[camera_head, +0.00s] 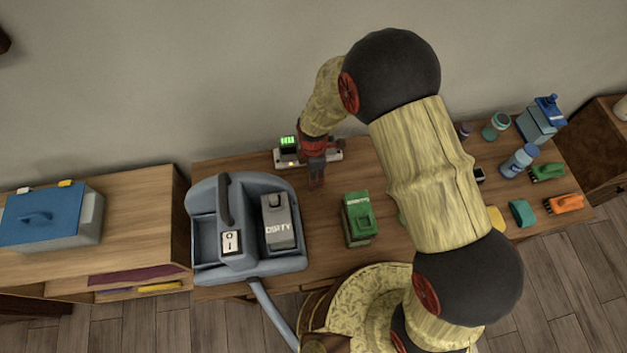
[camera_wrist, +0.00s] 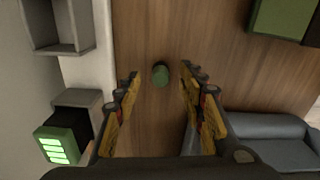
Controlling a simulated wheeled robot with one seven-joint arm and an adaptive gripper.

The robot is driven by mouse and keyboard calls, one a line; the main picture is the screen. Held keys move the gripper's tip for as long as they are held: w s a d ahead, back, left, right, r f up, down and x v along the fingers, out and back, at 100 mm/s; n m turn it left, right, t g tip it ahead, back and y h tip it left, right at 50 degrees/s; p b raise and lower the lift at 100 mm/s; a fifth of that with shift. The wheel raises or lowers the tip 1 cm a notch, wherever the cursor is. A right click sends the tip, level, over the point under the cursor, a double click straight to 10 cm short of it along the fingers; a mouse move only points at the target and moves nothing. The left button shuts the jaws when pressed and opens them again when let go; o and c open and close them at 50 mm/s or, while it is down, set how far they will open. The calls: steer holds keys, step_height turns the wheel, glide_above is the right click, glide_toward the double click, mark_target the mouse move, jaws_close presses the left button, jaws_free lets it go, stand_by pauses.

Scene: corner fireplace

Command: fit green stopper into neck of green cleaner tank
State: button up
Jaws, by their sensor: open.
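The green stopper (camera_wrist: 160,74) stands on the wooden table in the wrist view, a small round green piece seen from above. My gripper (camera_wrist: 161,82) is open, with its yellow and dark fingers apart on either side of the stopper in the picture; I cannot tell the remaining height. In the head view my gripper (camera_head: 316,184) points down near the back of the table, and the stopper cannot be made out there. The green cleaner tank (camera_head: 357,219) stands to the right and nearer the front; part of it shows at the upper right of the wrist view (camera_wrist: 279,19).
A blue-grey cleaner machine (camera_head: 207,256) with a grey tank stands left of the green tank. A charger with a green-lit battery (camera_head: 288,142) sits by the wall behind my gripper. Bottles, brushes and a blue spray container (camera_head: 537,125) occupy the table's right end.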

steer(key=shift+f, duration=0.65)
steer(key=shift+c, duration=0.7)
steer(key=c, duration=0.8)
